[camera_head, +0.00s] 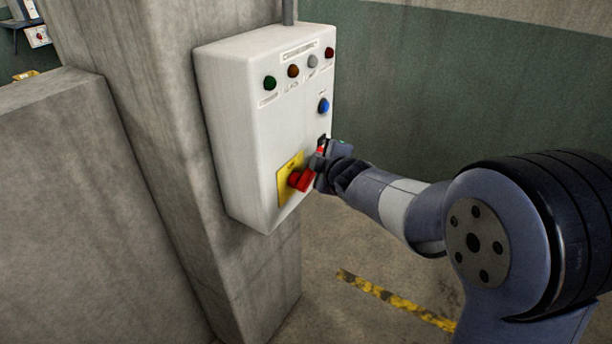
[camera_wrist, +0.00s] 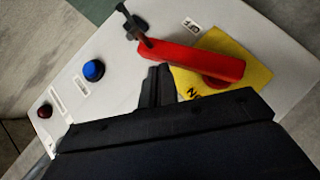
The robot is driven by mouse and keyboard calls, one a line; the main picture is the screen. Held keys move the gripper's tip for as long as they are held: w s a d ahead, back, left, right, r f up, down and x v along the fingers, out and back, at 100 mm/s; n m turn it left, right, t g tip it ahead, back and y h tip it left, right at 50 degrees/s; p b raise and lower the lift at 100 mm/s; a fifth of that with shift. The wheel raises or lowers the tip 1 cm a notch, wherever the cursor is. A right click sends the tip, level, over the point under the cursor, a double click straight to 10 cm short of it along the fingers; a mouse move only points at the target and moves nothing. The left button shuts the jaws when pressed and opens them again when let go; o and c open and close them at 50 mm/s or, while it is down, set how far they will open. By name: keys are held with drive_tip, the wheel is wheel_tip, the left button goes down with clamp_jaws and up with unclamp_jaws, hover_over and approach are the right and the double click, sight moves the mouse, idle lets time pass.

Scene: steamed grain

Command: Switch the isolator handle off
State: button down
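The isolator handle (camera_wrist: 190,60) is a red bar on a yellow plate (camera_wrist: 250,55), low on a white control box. In the wrist view it runs left from its pivot, toward the blue button. An "ON" label shows at the plate's edge, partly covered by my gripper, and an "OFF" label (camera_wrist: 191,23) lies on the handle's other side. In the head view the red handle (camera_head: 298,181) is partly hidden by my gripper (camera_head: 325,158). One dark finger is right beside the handle's free end; a dark piece crosses that end from the far side. Firm contact is unclear.
The white box (camera_head: 235,130) hangs on a concrete pillar (camera_head: 150,130). Several coloured buttons line its top, and a blue button (camera_head: 323,105) sits above the handle. A low concrete wall stands left. The floor at right is open, with a yellow-black stripe (camera_head: 395,301).

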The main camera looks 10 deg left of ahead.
drive_tip(key=shift+w+d+f+b, duration=0.2)
drive_tip(key=shift+w+d+f, duration=0.05)
drive_tip(key=shift+w+f, duration=0.35)
drive_tip(key=shift+w+d+f+b, duration=0.15)
drive_tip(key=shift+w+d+f, duration=0.05)
drive_tip(key=shift+w+f, duration=0.4)
drive_tip(key=shift+w, duration=0.1)
drive_tip(key=s+d+r+p, duration=0.3)
drive_tip(key=d+r+p, duration=0.3)
drive_tip(key=r, duration=0.5)
drive_tip(key=shift+d+p, duration=0.25)
drive_tip(key=shift+p, duration=0.25)
drive_tip(key=shift+f, duration=0.1)
